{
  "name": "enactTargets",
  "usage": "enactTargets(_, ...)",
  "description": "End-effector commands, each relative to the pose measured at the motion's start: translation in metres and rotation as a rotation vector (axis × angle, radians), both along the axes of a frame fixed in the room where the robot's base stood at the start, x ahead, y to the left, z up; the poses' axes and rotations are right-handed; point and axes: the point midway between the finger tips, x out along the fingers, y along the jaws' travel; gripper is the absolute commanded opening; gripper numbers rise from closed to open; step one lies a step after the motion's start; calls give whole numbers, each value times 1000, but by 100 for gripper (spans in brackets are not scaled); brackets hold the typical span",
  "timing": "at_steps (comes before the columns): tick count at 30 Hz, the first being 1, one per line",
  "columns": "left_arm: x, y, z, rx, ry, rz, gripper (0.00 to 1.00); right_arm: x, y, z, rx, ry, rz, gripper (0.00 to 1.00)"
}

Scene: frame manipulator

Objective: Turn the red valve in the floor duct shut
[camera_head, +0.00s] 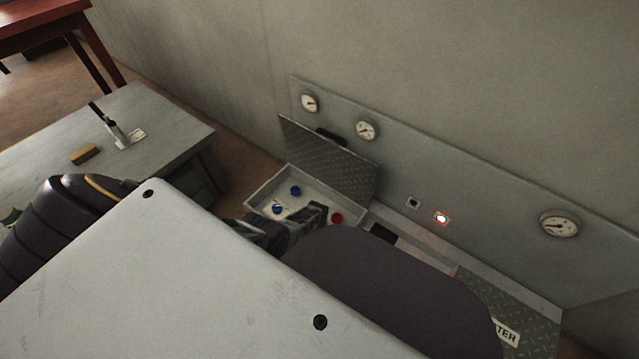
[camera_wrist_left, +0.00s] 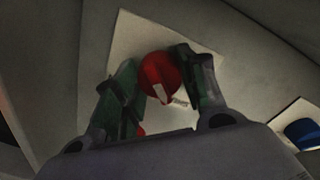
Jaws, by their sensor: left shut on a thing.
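The red valve (camera_head: 337,218) sits in the open floor duct (camera_head: 262,196), at the right end of the opening. In the left wrist view the red valve (camera_wrist_left: 157,72) is a round knob with a pale mark, on a light plate with a small label. My left gripper (camera_head: 316,213) reaches down into the duct. In the wrist view its two fingers (camera_wrist_left: 158,70) are on either side of the knob, shut on it. My left arm hides part of the duct. My right gripper is not in view.
Two blue valves (camera_head: 295,192) (camera_head: 277,208) are in the same duct. A checkered lid (camera_head: 330,165) stands open behind it. The wall panel has gauges (camera_head: 367,130), a lit red lamp (camera_head: 441,218) and a dark lamp (camera_head: 413,203). A grey table (camera_head: 165,110) stands at left.

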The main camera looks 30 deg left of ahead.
Motion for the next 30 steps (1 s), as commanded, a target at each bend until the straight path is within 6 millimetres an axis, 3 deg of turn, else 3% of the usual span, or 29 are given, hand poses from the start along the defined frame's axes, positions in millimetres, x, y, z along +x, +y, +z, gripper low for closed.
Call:
enactTargets(1,2,1,1,0,-4,2,17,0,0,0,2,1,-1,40)
enactTargets(2,2,1,1,0,-4,2,42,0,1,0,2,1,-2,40)
enactTargets(7,1,1,1,0,-2,1,63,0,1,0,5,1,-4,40)
enactTargets(30,1,0,5,0,-1,0,63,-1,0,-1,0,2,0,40)
